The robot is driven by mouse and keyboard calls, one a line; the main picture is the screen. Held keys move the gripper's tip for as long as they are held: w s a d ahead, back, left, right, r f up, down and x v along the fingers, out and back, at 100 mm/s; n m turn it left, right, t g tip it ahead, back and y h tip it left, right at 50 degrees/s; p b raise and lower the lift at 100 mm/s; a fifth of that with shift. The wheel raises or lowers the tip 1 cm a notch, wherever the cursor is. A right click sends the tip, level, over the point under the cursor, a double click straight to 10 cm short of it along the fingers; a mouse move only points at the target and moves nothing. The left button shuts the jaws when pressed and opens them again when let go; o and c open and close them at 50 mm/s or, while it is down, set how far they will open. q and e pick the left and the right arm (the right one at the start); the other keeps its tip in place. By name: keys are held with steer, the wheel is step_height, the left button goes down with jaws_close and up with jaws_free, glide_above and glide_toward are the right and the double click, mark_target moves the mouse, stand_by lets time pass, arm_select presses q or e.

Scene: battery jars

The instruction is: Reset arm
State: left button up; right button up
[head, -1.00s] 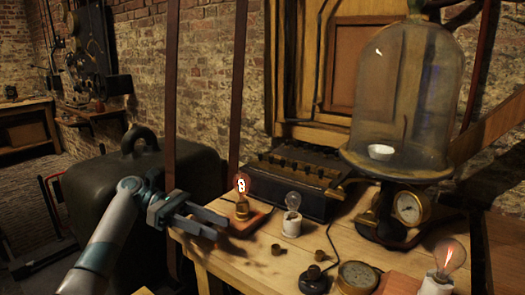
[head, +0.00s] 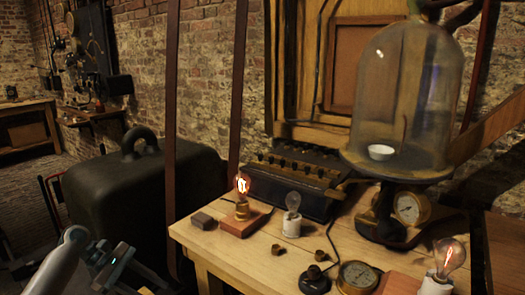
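My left gripper (head: 142,276) is at the lower left corner, low beside the table and apart from everything on it. Its fingers look spread with nothing between them, though the frame edge cuts off part of it. My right gripper is not in view.
The wooden table (head: 255,265) holds a small dark block (head: 203,221), a glowing bulb on a wooden base (head: 238,226), a bulb in a white socket (head: 291,222), a dark terminal box (head: 290,187), a glass bell jar (head: 405,100), a gauge (head: 410,207) and a round meter (head: 357,276). A lit bulb (head: 450,258) stands front right. A black weight (head: 130,200) stands left.

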arm_select(q)
steer(key=s+a+f+m+t+y, duration=0.15)
steer(key=s+f+m+y, duration=0.3)
steer(key=s+f, duration=0.65)
steer(key=s+a+f+m+y, duration=0.25)
steer(key=s+f+m, duration=0.45)
steer(key=f, duration=0.5)
steer(key=s+a+r+m+t+y, duration=0.1)
steer(key=s+m+t+y, duration=0.1)
steer(key=s+m, duration=0.5)
steer(key=s+a+r+m+t+y, duration=0.1)
steer(key=s+m+y, duration=0.25)
steer(key=s, duration=0.75)
steer(key=d+f+n+h, duration=0.1)
steer(key=d+n+h, duration=0.3)
steer(key=d, duration=1.3)
step_height(320, 180, down, 17)
steer(key=s+p, duration=0.1)
steer(key=p, duration=1.2)
steer(key=shift+a+t, duration=0.25)
steer(key=shift+t, duration=0.2)
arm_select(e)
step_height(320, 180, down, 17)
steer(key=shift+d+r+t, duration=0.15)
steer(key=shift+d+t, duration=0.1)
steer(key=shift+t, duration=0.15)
